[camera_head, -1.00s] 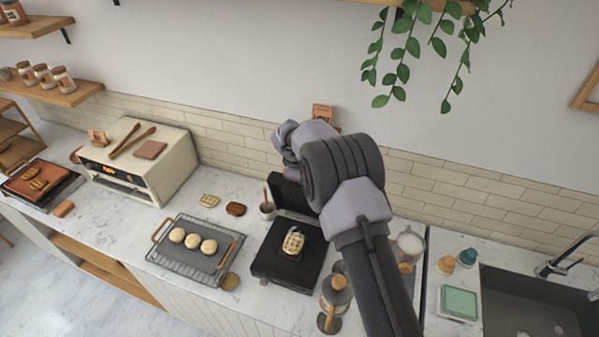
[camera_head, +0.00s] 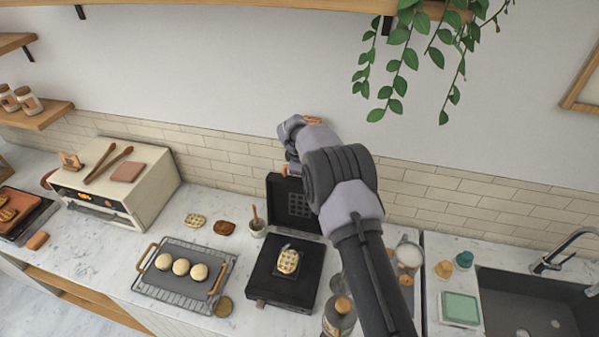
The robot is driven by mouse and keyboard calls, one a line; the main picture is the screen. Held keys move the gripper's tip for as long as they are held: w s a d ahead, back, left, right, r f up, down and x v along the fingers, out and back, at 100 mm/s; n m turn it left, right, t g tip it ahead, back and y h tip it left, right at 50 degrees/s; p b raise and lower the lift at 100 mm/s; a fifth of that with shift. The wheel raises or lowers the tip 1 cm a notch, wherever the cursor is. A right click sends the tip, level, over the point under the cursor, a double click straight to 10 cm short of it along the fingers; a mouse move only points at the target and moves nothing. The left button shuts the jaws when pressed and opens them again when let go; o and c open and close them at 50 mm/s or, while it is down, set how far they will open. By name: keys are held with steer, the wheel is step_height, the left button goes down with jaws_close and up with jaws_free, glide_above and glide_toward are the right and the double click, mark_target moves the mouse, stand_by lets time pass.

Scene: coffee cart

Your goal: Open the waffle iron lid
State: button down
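The black waffle iron (camera_head: 262,285) stands on the marble counter with a golden waffle (camera_head: 289,262) on its lower plate. Its lid (camera_head: 280,188) stands raised at the back, with its gridded inner face showing. My arm reaches in from the lower right across the iron's right side. My gripper (camera_head: 284,166) is behind and above the lid's top edge. Its fingers are mostly hidden by the lid and my own wrist, so whether it touches the lid or is open cannot be told.
A rack tray (camera_head: 172,302) with three round dough pieces lies left of the iron. A small cup (camera_head: 257,229) with a handled tool stands at its back left. A cream toaster oven (camera_head: 150,200) is further left. A bottle (camera_head: 338,318) stands close to the iron's front right.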

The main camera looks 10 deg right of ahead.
steer(key=shift+w+d+f, duration=0.1)
steer(key=shift+w, duration=0.2)
steer(key=c, duration=1.7)
jaws_free()
steer(key=b+v, duration=0.2)
steer(key=v, duration=1.5)
steer(key=shift+s+r, duration=0.2)
steer(key=shift+r, duration=0.05)
